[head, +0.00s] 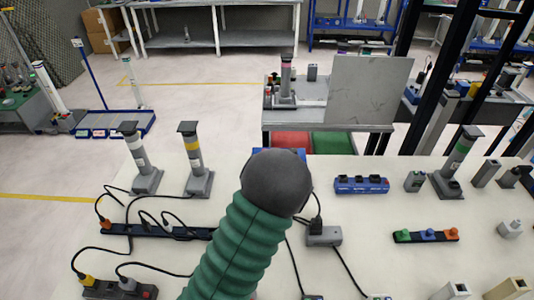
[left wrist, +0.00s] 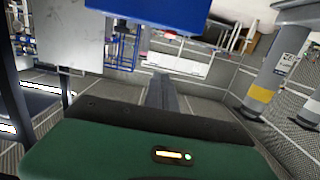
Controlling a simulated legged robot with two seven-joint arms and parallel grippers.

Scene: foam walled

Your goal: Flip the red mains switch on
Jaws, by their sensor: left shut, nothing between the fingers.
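My left arm comes up from the bottom of the head view, green and ribbed, ending in a dark grey rounded part that hides its fingers. In the left wrist view my left gripper (left wrist: 161,82) shows as a narrow grey shape beyond the green housing, shut and empty. A blue object (left wrist: 155,12) fills the top of that view; blue edges also show behind the dark rounded part in the head view. A small red spot, perhaps a switch (head: 148,293), sits on the dark power strip (head: 105,291) at the bottom left. I cannot tell whether it is the mains switch or its position.
The pale table carries a long strip with plugs (head: 160,231), a blue socket strip (head: 361,185), a strip with coloured knobs (head: 426,237) and a grey box (head: 324,236). Grey posts (head: 193,155) stand at the back left. Black cables cross the left and middle.

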